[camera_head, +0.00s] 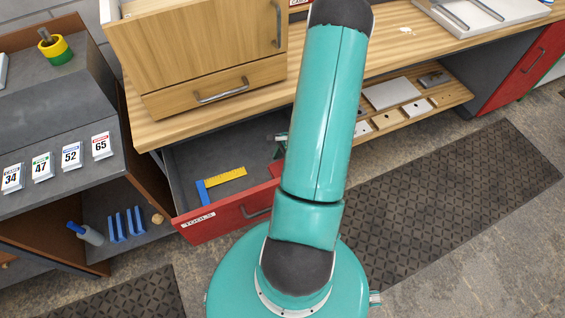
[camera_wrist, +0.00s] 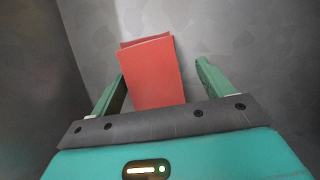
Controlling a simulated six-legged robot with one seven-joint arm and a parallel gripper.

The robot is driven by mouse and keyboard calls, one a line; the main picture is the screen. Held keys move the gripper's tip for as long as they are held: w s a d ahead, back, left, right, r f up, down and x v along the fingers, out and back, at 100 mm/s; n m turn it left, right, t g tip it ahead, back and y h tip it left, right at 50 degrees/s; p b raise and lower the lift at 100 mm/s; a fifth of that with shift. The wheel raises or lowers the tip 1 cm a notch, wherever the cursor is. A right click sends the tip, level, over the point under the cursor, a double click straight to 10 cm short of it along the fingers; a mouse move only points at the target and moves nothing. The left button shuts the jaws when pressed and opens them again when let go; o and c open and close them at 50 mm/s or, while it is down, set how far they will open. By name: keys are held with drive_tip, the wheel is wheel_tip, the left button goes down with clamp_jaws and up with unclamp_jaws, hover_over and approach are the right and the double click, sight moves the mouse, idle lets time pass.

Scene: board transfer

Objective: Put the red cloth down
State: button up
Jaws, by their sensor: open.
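The red cloth (camera_wrist: 152,75) shows in the wrist view as a flat, folded piece lying on a light grey surface. My gripper (camera_wrist: 160,80) is open, with one green finger on each side of the cloth. The left finger is close to the cloth's left edge, and a gap shows between the cloth and the right finger. The cloth's near end is hidden behind the gripper's dark front plate.
In the head view an open drawer labelled TOOLS (camera_head: 222,222) holds a yellow and blue square (camera_head: 225,180). A wooden cabinet (camera_head: 200,50) stands on the bench above it. A shelf with numbered tags (camera_head: 70,157) is at left. Dark walls flank the gripper in the wrist view.

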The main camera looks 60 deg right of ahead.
drive_tip(key=v, duration=1.2)
drive_tip(key=w+a+r+n+h, duration=0.1)
drive_tip(key=w+a+r+n, duration=0.55)
drive_tip(key=r, duration=0.35)
drive_tip(key=w+a+r+n+h, duration=0.2)
drive_tip(key=w+a+r+n, duration=0.25)
drive_tip(key=a+r, duration=0.55)
drive_tip(key=s+a+r+n+t, duration=0.1)
drive_tip(key=s+a+r+n, duration=0.2)
drive_tip(key=a+r+n, duration=0.3)
drive_tip(key=s+a+r+n+t, duration=0.2)
drive_tip(key=a+r+n, duration=0.4)
drive_tip(key=a, duration=0.6)
drive_tip(key=shift+s+r+n+h, duration=0.4)
drive_tip(key=shift+s+n, duration=0.1)
drive_tip(key=shift+s, duration=0.35)
